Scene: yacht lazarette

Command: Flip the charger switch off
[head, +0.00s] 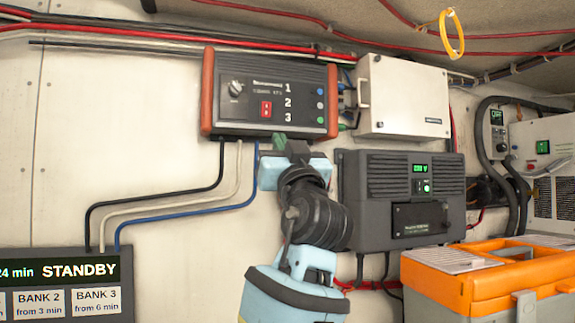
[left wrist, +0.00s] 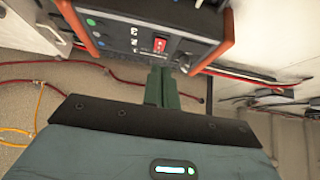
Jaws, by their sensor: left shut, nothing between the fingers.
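The charger (head: 270,95) is a dark wall box with orange-red end caps, a knob, the numbers 1, 2, 3 and coloured lights. Its red rocker switch (head: 266,108) sits mid-panel. In the left wrist view the charger (left wrist: 115,35) is at the top, and the switch (left wrist: 160,44) shows red just beyond the fingers. My left gripper (head: 279,141) has green fingers, shut and empty, at the charger's lower edge, below and slightly right of the switch. The fingers also show in the left wrist view (left wrist: 161,75). Contact cannot be told. My right gripper is not in view.
A white box (head: 403,97) hangs right of the charger. A dark grey unit (head: 365,215) with a green display is below it. An orange-lidded toolbox (head: 480,285) stands lower right. A standby panel (head: 65,262) is lower left. Cables run down from the charger.

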